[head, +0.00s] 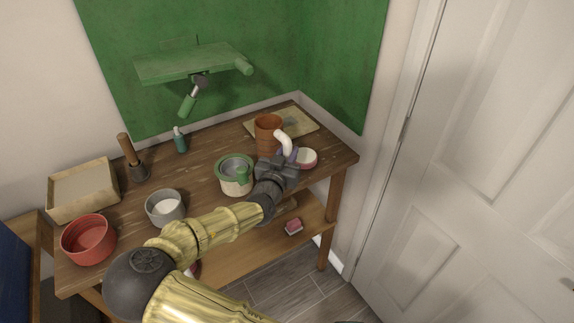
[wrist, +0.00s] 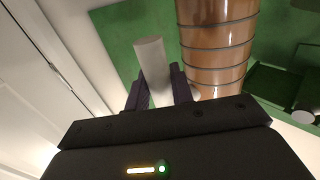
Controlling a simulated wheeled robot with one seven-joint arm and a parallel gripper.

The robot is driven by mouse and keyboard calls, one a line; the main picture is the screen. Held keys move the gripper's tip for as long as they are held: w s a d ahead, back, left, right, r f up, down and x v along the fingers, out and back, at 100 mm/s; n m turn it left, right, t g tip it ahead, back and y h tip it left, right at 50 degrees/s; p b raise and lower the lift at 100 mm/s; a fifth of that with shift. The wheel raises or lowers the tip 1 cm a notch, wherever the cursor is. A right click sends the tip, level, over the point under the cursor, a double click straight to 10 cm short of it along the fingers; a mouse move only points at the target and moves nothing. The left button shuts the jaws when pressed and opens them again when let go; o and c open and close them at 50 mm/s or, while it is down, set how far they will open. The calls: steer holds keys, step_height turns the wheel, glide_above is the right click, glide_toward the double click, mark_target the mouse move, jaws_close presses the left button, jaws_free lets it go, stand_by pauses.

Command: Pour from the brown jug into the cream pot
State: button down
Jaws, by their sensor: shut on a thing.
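The brown jug (head: 267,134), banded with dark rings in the wrist view (wrist: 218,45), is upright at the back right of the bench. Its pale handle (head: 284,142) faces right and also shows in the wrist view (wrist: 151,65). My gripper (head: 287,154) is shut on this handle, with its dark purple fingers on either side of it in the wrist view (wrist: 157,88). The cream pot (head: 236,187) has a green rim and stands left of and nearer than the jug. I cannot tell whether the jug's base touches the bench; its lower part is partly hidden.
A pink-and-white dish (head: 307,159) is close right of my gripper. A mat (head: 300,123) lies behind the jug. A grey pot (head: 165,208), red bowl (head: 88,240), tray (head: 83,205), mallet (head: 128,152) and teal bottle (head: 180,141) stand left. A green shelf (head: 190,62) overhangs the back.

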mark_target(286, 145)
steer(key=shift+r, duration=1.95)
steer(key=c, duration=1.7)
jaws_free()
steer(key=shift+c, duration=0.2)
jaws_close()
